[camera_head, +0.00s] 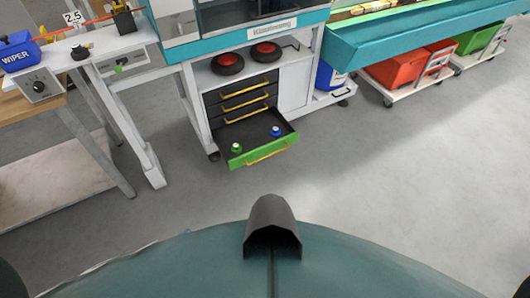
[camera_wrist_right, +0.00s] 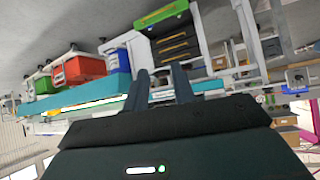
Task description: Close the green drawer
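The green drawer (camera_head: 265,153) is the lowest drawer of a dark drawer unit under the workbench. It is pulled out, with a yellow handle along its green front. A green-and-white spool and a blue one (camera_head: 276,131) sit in it. The green front also shows near the top of the right wrist view (camera_wrist_right: 162,14), where the scene appears upside down. My right gripper (camera_wrist_right: 161,73) shows only in the right wrist view, with its two fingers apart and nothing between them. It is well away from the drawer. My left gripper is not in view.
Closed dark drawers with yellow handles (camera_head: 245,101) sit above the green one. Red reels (camera_head: 265,51) lie on the shelf. A blue bin (camera_head: 330,76) and red crate (camera_head: 397,70) stand on trolleys to the right. A table (camera_head: 60,175) stands left. Floor before the drawer is clear.

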